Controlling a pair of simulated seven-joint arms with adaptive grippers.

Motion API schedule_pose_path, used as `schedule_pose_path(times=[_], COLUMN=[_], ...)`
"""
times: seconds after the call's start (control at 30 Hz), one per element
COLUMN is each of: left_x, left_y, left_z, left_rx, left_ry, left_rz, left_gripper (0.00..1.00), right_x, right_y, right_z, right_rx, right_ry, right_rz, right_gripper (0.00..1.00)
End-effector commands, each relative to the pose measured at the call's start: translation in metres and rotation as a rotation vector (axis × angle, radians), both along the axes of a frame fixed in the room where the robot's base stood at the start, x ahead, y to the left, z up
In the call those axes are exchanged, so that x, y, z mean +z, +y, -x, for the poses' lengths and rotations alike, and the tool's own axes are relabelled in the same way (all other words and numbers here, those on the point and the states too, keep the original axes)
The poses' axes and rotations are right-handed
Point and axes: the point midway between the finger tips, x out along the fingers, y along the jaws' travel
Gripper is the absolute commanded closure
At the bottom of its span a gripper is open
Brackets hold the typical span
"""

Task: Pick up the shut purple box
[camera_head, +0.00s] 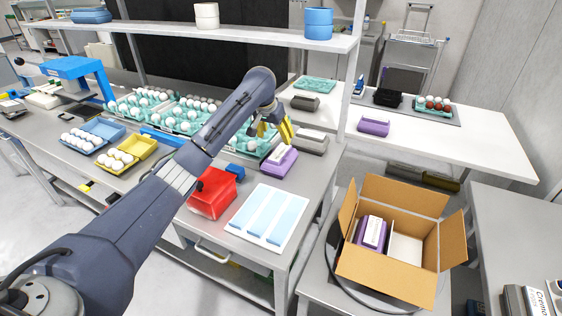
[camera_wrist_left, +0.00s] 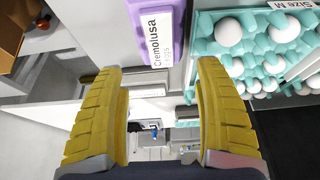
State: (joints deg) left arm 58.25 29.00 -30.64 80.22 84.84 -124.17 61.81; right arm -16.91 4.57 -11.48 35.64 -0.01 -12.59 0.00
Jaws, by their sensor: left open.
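A shut purple box (camera_head: 273,165) with a white label lies on the grey table, just below and right of the egg trays. In the left wrist view its purple side and its label reading "Cremolusa" show at the top (camera_wrist_left: 139,22). My left gripper (camera_head: 275,129) has yellow fingers and is above and behind the box in the head view. In the wrist view the fingers (camera_wrist_left: 160,72) are wide apart with nothing between them. The box lies beyond the fingertips, apart from them. My right gripper is not in view.
Turquoise egg trays (camera_head: 180,126) stand left of the box, and a grey carton (camera_head: 311,141) sits right behind it. A red container (camera_head: 212,192) and a white-blue panel (camera_head: 268,215) lie in front. An open cardboard box (camera_head: 390,272) holds another purple box (camera_head: 372,232).

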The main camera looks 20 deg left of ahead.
Motion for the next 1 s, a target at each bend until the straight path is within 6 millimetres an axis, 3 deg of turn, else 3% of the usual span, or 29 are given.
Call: schedule_pose_path(times=[0.2,0.57,1.0], left_x=[-0.030,-0.049,-0.092], left_y=[-0.001,-0.001,-0.001], left_z=[-0.012,-0.019,-0.033], left_rx=[0.001,0.001,0.002], left_ry=[0.001,0.000,0.001], left_rz=[0.002,0.001,0.001], left_gripper=[0.29,0.29,0.29], right_x=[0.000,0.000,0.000], right_y=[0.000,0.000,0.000], right_z=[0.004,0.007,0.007], right_rx=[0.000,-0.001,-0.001], right_ry=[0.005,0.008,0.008], right_rz=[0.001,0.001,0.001], right_gripper=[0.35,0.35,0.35])
